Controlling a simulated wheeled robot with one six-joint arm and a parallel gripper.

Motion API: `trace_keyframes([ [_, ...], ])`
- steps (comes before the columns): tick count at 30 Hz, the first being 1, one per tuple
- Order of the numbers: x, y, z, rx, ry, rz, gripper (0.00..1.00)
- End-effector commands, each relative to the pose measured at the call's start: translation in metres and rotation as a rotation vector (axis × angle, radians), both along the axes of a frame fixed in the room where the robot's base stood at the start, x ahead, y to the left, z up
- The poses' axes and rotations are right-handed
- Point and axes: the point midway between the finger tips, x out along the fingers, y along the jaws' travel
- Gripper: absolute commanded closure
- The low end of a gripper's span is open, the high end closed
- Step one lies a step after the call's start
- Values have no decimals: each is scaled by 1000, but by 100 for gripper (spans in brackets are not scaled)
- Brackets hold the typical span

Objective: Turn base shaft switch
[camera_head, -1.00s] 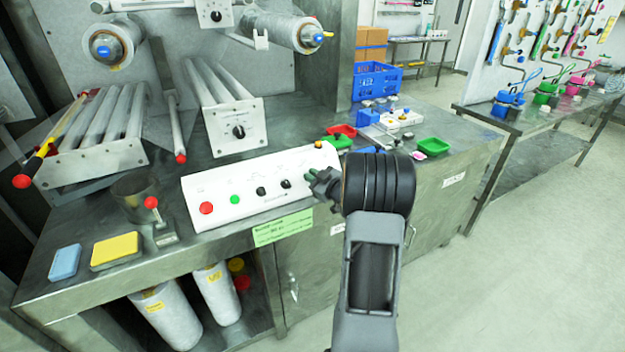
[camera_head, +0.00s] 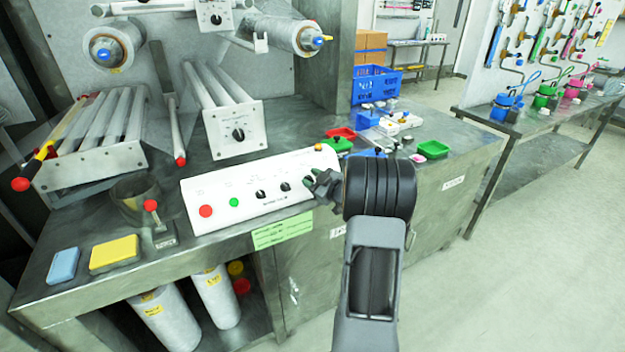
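The white control box (camera_head: 220,187) lies on the metal bench, with a red button (camera_head: 205,211), a green button (camera_head: 234,202) and black knobs along its front. Two black knobs show clearly, the left one (camera_head: 260,194) and the right one (camera_head: 285,187). My gripper (camera_head: 309,182) is at the right end of the box, just right of the right knob. Its fingers point left toward the panel, and it hides that end of the panel. I cannot tell whether it touches a knob or how far its fingers are apart. The knob labels are too small to read.
A roller unit with another black knob (camera_head: 238,134) stands behind the box. A red-topped lever (camera_head: 151,205) and a yellow block (camera_head: 115,252) are at left. Red (camera_head: 341,134) and green trays (camera_head: 433,149) and a blue crate (camera_head: 376,84) are behind my arm.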

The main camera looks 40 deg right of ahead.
Motion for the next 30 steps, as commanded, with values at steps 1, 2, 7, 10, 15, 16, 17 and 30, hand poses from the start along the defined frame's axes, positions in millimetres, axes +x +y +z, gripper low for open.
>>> trace_keyframes([
  [1,0,0,0,1,0,0,63],
  [2,0,0,0,1,0,0,63],
  [7,-2,0,0,1,0,0,63],
  [10,-10,-2,1,0,0,-1,63],
  [15,-41,-8,3,1,0,-5,63],
  [16,-47,-9,3,1,-1,-4,63],
  [17,-53,-10,3,0,0,-4,63],
  [30,-125,-22,8,1,0,-3,63],
])
